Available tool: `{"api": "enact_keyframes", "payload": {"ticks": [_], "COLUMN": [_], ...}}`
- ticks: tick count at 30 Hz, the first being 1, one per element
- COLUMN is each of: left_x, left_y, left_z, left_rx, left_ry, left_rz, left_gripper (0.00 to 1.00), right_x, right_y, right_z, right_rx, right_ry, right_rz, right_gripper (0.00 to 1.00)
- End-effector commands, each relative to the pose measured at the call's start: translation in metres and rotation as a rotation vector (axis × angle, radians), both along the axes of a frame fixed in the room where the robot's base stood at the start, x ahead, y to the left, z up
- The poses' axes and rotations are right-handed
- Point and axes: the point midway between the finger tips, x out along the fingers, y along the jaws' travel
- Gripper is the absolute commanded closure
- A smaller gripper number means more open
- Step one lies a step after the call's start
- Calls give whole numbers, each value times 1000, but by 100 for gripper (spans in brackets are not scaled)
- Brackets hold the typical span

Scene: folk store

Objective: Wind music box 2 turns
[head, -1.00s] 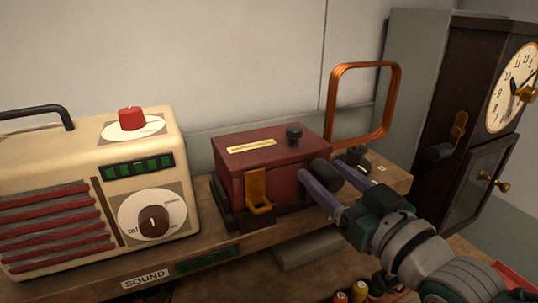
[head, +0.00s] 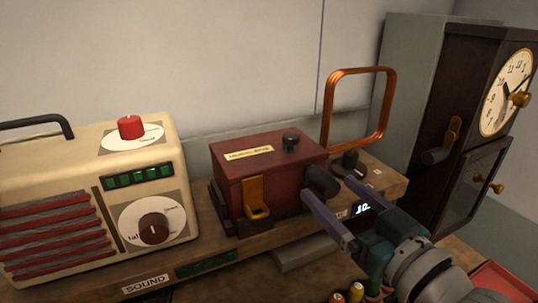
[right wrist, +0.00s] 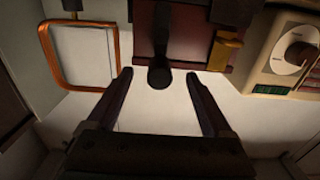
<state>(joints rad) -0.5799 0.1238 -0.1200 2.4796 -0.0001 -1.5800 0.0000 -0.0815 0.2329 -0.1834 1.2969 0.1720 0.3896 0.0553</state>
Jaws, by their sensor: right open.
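The music box (head: 268,175) is a dark red box with a paper label and a black knob on top and a brass latch on its front. It sits on the wooden shelf between the radio and the copper loop. A black crank handle (head: 322,181) sticks out at its right side; it also shows in the right wrist view (right wrist: 159,77). My right gripper (head: 328,200) is open, its two fingers spread just in front of the handle. In the right wrist view the handle lies between the finger lines, past the tips, with gaps on both sides. My left gripper is out of view.
A cream radio (head: 85,200) with a red knob stands on the left. A copper loop (head: 326,110) on a black base stands right of the box. A dark clock cabinet (head: 460,125) is at the far right.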

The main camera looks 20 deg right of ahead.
Motion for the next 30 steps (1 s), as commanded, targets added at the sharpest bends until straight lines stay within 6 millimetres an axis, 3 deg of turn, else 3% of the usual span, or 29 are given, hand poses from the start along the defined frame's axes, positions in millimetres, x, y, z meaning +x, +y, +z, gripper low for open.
{"api": "enact_keyframes", "payload": {"ticks": [18,30], "left_x": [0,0], "left_y": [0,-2], "left_z": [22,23], "left_rx": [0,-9], "left_ry": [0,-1], "left_rz": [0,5], "left_gripper": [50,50], "right_x": [-53,-58], "right_y": [-8,-9], "right_z": [1,0], "right_rx": [-2,-1], "right_ry": [1,0], "right_rz": [0,0], "right_gripper": [15,15]}}
